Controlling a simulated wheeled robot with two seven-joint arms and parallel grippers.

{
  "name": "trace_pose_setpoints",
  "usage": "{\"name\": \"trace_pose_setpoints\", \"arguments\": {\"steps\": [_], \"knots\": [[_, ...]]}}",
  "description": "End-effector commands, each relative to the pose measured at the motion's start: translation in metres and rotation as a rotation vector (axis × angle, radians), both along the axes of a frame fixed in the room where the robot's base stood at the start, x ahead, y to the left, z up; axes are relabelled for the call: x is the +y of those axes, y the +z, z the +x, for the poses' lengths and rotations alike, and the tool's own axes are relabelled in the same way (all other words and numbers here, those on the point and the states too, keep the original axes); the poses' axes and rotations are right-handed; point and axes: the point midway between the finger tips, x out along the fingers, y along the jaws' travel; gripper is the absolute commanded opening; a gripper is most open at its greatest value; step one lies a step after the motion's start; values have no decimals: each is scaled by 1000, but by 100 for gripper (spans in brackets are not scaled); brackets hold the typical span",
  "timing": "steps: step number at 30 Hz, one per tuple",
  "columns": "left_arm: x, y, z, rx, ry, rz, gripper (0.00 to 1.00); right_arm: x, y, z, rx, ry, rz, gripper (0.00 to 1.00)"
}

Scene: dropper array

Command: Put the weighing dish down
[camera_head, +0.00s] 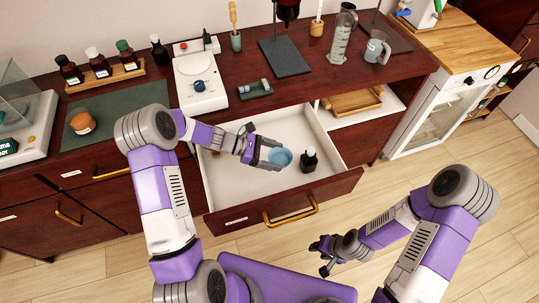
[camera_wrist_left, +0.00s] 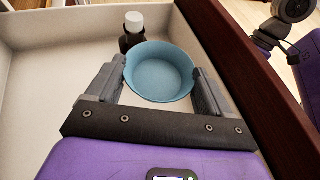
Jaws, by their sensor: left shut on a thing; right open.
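The weighing dish is a round, shallow blue dish (camera_head: 281,157) in the open drawer (camera_head: 229,178). My left gripper (camera_head: 272,155) is shut on it. In the left wrist view the dish (camera_wrist_left: 160,72) sits between the two fingers of the left gripper (camera_wrist_left: 160,85). The dish is empty and looks level. I cannot tell whether its base touches the drawer floor. My right gripper (camera_head: 325,256) is open and empty, low in front of the cabinet, outside the drawer.
A dark bottle with a white cap (camera_wrist_left: 134,28) stands in the drawer just beyond the dish; the head view shows the dark bottle (camera_head: 309,160) to its right. The drawer front (camera_head: 285,203) borders the near side. A white balance (camera_head: 200,82) stands on the counter above.

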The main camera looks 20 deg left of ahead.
Motion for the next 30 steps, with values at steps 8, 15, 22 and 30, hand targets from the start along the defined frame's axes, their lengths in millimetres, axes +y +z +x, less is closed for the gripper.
{"name": "trace_pose_setpoints", "arguments": {"steps": [8,15,22,30], "knots": [[0,-45,0,2,-1,-2,52,0,-16,1,-2,-1,0,43],[0,-73,0,-1,0,-2,52,0,-23,1,-2,-1,0,43],[0,-100,0,0,-1,-2,52,0,-31,1,-2,-1,0,43],[0,-109,0,-2,-1,-2,52,0,-33,1,-2,-1,0,43]]}}
